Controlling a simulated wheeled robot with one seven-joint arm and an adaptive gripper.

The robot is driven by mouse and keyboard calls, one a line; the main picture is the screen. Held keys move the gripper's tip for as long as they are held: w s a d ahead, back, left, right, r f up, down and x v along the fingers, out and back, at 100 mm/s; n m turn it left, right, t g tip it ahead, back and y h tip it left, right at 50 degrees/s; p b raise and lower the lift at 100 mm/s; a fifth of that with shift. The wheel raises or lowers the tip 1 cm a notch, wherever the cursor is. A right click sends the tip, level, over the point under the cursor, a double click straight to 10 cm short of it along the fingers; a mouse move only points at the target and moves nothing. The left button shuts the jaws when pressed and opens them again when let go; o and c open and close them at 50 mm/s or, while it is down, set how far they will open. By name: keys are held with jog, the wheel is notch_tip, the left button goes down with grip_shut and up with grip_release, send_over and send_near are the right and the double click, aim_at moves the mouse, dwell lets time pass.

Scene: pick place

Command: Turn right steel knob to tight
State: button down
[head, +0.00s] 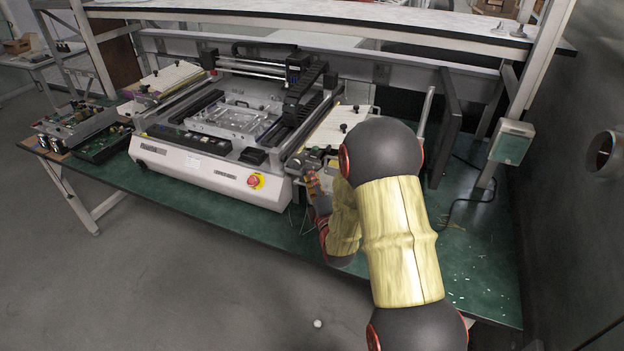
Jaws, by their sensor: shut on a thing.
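A white bench machine (210,172) with a silver fixture (235,121) in its middle stands on a green-topped table. My gripper (308,168) is at the machine's front right corner, low beside its right side. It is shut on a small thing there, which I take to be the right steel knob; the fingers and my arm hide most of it. Small dark and grey metal parts (330,153) show just above the gripper. I cannot tell from this view how far the knob is turned.
A red button (254,181) sits on the machine's front face, left of my gripper. Open electronics boxes (78,124) are at the table's left. A grey box (511,141) is on the right post. The table's right part (478,262) is mostly clear.

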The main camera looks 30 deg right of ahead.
jog(key=c, duration=1.7)
grip_release()
jog(key=shift+f, duration=0.1)
jog(key=shift+o, duration=0.2)
jog(key=v, duration=1.2)
